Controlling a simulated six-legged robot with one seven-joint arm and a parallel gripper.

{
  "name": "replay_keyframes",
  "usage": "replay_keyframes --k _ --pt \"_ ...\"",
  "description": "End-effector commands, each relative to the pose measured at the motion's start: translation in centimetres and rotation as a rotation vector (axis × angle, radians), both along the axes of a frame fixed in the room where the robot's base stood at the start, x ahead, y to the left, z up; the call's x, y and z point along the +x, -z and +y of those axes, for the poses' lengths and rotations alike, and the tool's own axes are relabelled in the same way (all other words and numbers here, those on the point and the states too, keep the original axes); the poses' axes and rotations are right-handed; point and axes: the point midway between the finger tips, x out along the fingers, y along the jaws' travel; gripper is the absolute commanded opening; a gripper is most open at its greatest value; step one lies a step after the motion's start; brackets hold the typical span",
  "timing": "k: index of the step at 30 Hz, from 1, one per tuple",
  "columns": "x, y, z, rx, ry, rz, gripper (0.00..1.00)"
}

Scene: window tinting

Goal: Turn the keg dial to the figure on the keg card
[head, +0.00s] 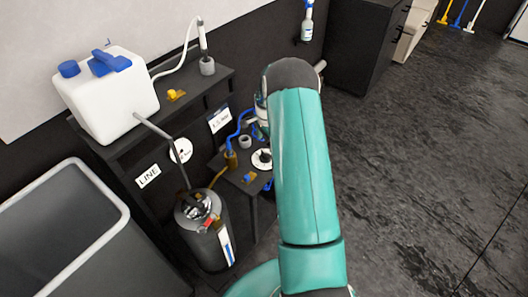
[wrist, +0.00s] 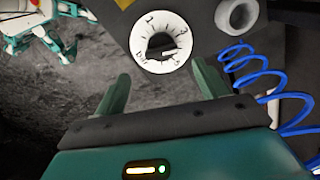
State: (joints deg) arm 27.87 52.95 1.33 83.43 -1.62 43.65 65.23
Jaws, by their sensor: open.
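A white round dial (wrist: 142,53) with a black knob and the printed word "bar" shows just beyond my fingertips in the wrist view. Figures 1, 3 and 5 can be made out; a pale mark on the knob seems to lie toward the 5 side. The dial also shows in the head view (head: 256,164), on a small dark shelf. My gripper (wrist: 160,78) is open and empty, its fingers apart and short of the knob. In the head view my arm hides the gripper. A white card (head: 220,120) hangs behind the shelf; its small writing is not readable.
A dark keg (head: 210,245) stands left of the shelf. A blue coiled hose (wrist: 262,73) and a grey ring (wrist: 237,15) sit right of the dial. A white tank (head: 108,105), a "LINE" card (head: 148,176) and a bin (head: 125,235) lie left. The floor at right is clear.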

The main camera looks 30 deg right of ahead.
Motion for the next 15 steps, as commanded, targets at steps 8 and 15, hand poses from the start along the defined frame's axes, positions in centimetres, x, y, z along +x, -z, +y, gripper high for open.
replay_keyframes --k 8,15 --pt "0.2 5.2 0.4 0.002 -0.004 0.002 0.73" --pt "0.3 6.8 0.5 0.001 -0.006 -0.001 0.73"
